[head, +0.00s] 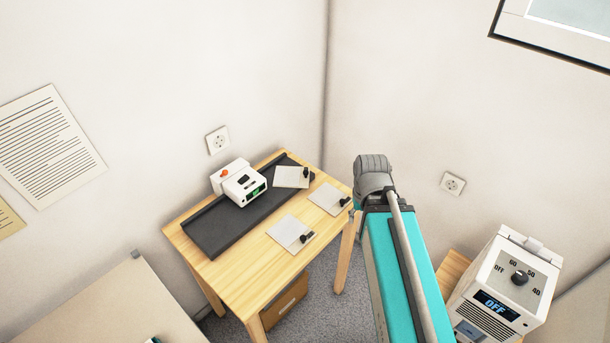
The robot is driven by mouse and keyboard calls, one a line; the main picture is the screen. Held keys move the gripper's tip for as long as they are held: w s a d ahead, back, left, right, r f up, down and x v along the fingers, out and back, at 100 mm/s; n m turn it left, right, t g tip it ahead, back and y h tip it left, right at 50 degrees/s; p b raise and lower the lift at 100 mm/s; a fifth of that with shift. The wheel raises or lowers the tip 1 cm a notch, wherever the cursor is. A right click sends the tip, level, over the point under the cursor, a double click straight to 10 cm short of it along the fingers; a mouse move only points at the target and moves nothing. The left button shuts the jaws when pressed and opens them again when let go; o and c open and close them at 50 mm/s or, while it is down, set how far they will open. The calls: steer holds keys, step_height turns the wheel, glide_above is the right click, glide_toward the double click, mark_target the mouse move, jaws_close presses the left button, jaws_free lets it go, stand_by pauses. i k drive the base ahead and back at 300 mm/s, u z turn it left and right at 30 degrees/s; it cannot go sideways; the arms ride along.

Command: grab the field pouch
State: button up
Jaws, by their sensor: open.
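I cannot make out a field pouch in the head view. A small dark green thing (153,340) is cut off by the bottom edge, on the pale surface at lower left, and too little of it shows to tell what it is. My teal arm rises at the lower middle and ends in a grey joint. My gripper is not in view.
A wooden table (208,278) holds a black mat (208,232), a white device (240,183) and three pale plates with black knobs. A brown box (285,301) is beneath. A pale tabletop (100,310) is at lower left. A white dial unit (505,285) stands at right.

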mark_target(285, 177)
steer(key=z, duration=0.5)
steer(key=k, duration=1.45)
steer(key=u, duration=0.6)
steer(key=i, duration=1.05)
steer(key=z, duration=0.05)
